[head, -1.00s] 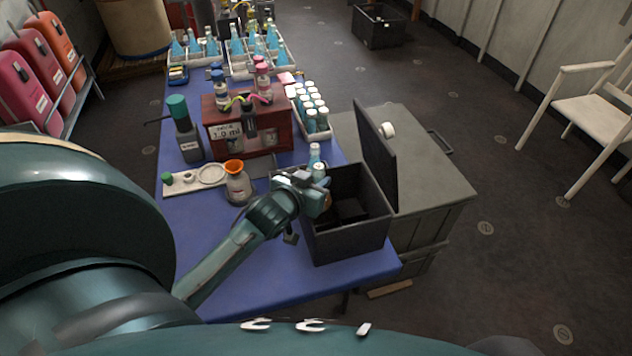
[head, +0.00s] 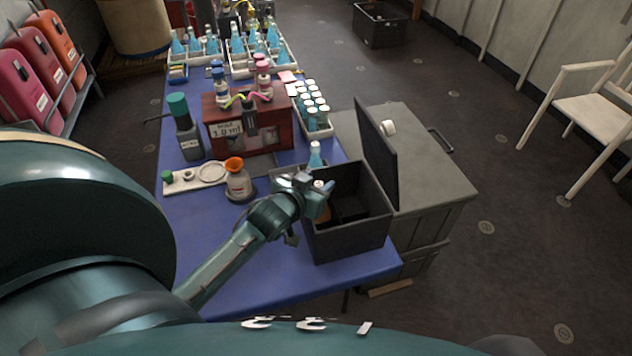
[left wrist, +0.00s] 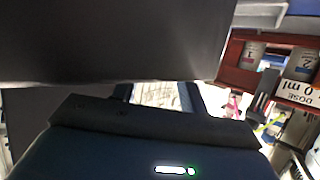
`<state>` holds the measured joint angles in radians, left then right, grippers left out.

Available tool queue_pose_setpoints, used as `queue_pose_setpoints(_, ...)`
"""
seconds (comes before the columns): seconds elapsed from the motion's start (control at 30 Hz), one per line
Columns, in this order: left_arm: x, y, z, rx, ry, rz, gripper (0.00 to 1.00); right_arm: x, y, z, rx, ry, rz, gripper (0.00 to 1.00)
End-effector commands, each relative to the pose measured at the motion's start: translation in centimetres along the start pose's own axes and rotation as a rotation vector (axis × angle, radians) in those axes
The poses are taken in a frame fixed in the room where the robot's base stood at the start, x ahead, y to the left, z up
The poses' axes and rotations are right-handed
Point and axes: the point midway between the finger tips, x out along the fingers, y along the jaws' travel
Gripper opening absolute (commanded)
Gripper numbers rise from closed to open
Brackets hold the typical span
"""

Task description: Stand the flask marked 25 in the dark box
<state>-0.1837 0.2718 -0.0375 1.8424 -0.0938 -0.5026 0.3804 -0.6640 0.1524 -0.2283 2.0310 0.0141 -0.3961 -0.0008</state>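The dark box (head: 352,239) stands open at the table's right front corner, its lid tilted up on the right. My left gripper (head: 320,190) is over the box's left wall, with its fingers around a small white-topped flask (head: 319,183). An amber part of it shows below, inside the box's left side. I cannot read a 25 on it. In the left wrist view a pale, marked surface (left wrist: 158,95) shows between the two fingers. A blue flask (head: 315,158) stands just behind the gripper, outside the box. My right gripper is not in view.
A rack of white-capped vials (head: 318,122) and trays of blue flasks (head: 237,70) lie farther back. A grey chest (head: 430,165) is on the right.

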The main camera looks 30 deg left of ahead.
Motion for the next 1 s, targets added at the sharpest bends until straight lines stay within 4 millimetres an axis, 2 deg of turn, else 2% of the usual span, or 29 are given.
queue_pose_setpoints(0.27, 0.0, 0.0, -0.1, 0.0, 0.0, 0.0, 0.48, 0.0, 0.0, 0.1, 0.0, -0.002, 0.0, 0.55)
queue_pose_setpoints(0.43, -0.6, 0.0, -1.4, 0.002, 0.003, 0.001, 0.48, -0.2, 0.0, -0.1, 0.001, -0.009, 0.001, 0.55)
queue_pose_setpoints(0.57, -3.0, 0.0, -1.0, 0.0, -0.001, 0.001, 0.48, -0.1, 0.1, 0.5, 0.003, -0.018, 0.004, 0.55)
queue_pose_setpoints(0.8, -8.5, 0.0, -1.0, 0.0, -0.003, 0.001, 0.48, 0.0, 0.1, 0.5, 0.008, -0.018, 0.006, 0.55)
queue_pose_setpoints(1.0, -11.4, 0.0, -1.0, 0.0, -0.001, 0.0, 0.48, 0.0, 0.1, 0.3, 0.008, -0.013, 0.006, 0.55)
